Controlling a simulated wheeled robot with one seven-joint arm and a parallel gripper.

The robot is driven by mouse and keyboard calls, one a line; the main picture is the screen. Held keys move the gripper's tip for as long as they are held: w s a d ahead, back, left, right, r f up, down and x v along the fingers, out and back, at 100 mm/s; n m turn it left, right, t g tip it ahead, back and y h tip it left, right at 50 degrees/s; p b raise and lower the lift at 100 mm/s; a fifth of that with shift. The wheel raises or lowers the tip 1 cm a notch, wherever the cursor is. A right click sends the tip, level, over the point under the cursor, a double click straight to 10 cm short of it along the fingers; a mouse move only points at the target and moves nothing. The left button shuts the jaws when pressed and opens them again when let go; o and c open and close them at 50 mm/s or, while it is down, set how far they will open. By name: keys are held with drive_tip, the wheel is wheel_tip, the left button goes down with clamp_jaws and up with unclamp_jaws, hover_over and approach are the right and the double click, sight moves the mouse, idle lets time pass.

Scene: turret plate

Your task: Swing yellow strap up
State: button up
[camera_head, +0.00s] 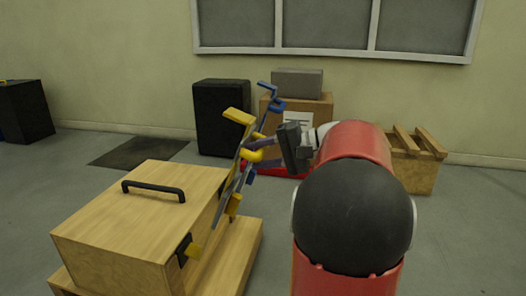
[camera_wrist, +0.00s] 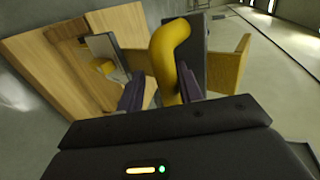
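A yellow strap (camera_head: 262,154) with a rounded, bent end stands out from the tilted plate on the side of the wooden box. In the wrist view its curved yellow bar (camera_wrist: 170,62) rises between my two purple fingertips. My gripper (camera_head: 268,150) reaches it from the right. The fingers (camera_wrist: 161,90) are spread, one on each side of the bar; a gap shows on the left, and the right finger is close to it. Contact there cannot be told. The strap's root is partly hidden behind the fingers.
The wooden box (camera_head: 130,215) has a black handle (camera_head: 153,190) on top. Another yellow piece (camera_head: 239,116) and blue pieces (camera_head: 267,89) stick out from the plate's upper part. A black cabinet (camera_head: 222,118), cardboard box (camera_head: 322,107) and wooden crate (camera_head: 412,174) stand behind.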

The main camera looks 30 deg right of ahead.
drive_tip(key=shift+s+d+r, duration=0.1)
drive_tip(key=shift+d+r, duration=0.1)
drive_tip(key=shift+r, duration=0.15)
drive_tip(key=shift+s+d, duration=0.1)
drive_tip(key=shift+d, duration=0.05)
drive_tip(key=p+v, duration=0.1)
drive_tip(key=v, duration=0.6)
drive_tip(key=shift+s, duration=0.15)
